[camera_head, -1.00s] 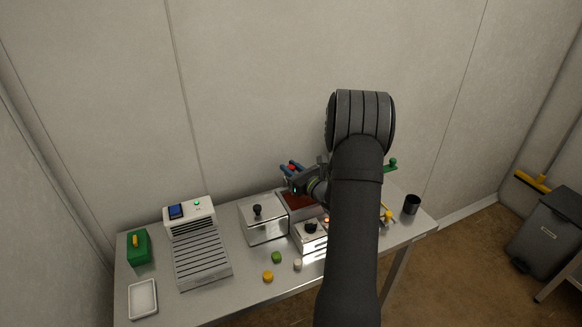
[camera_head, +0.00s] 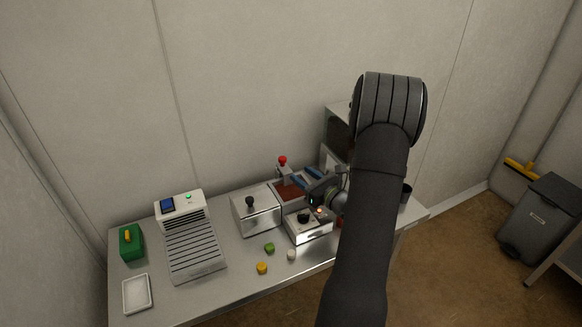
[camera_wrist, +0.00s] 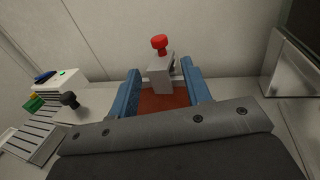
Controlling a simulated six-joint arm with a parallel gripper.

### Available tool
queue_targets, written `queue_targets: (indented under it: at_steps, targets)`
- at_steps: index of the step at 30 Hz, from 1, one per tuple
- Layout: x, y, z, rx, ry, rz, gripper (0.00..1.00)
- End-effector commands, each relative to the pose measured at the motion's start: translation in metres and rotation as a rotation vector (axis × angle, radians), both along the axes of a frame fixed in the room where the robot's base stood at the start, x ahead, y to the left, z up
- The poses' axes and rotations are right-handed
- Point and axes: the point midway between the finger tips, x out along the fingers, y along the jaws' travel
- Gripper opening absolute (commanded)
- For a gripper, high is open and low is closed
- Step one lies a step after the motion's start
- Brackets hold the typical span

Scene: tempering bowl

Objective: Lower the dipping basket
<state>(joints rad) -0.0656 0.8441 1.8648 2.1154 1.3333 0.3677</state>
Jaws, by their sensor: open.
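My gripper (camera_head: 294,174) is open and empty, its two blue fingers apart above the brown-red surface (camera_head: 287,192) of the tempering bowl. In the wrist view my gripper (camera_wrist: 160,68) has that brown-red surface (camera_wrist: 165,101) showing between its fingers. A red knob (camera_head: 283,160) stands on a grey block at the back of the bowl; in the wrist view the red knob (camera_wrist: 159,43) on its grey block (camera_wrist: 160,74) appears beyond and between the fingertips. No basket is clearly made out; I cannot tell whether the knob belongs to it.
A steel box with a black knob (camera_head: 256,215) stands left of the bowl, a dial unit (camera_head: 308,227) in front. Green (camera_head: 269,248), yellow (camera_head: 262,268) and white (camera_head: 291,255) pieces lie in front. A slatted unit (camera_head: 195,250) stands left. My arm hides the right of the table.

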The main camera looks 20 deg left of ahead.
Motion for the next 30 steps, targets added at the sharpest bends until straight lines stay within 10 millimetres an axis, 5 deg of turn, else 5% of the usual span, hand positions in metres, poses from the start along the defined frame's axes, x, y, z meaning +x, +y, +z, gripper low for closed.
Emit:
queue_targets:
  at_steps: [6,12,30]
  targets:
    - [-0.023,-0.040,0.000,0.000,0.001,-0.003,0.44]
    - [-0.032,-0.057,0.000,-0.002,0.001,-0.002,0.44]
    - [-0.029,-0.050,0.000,-0.001,0.000,0.003,0.44]
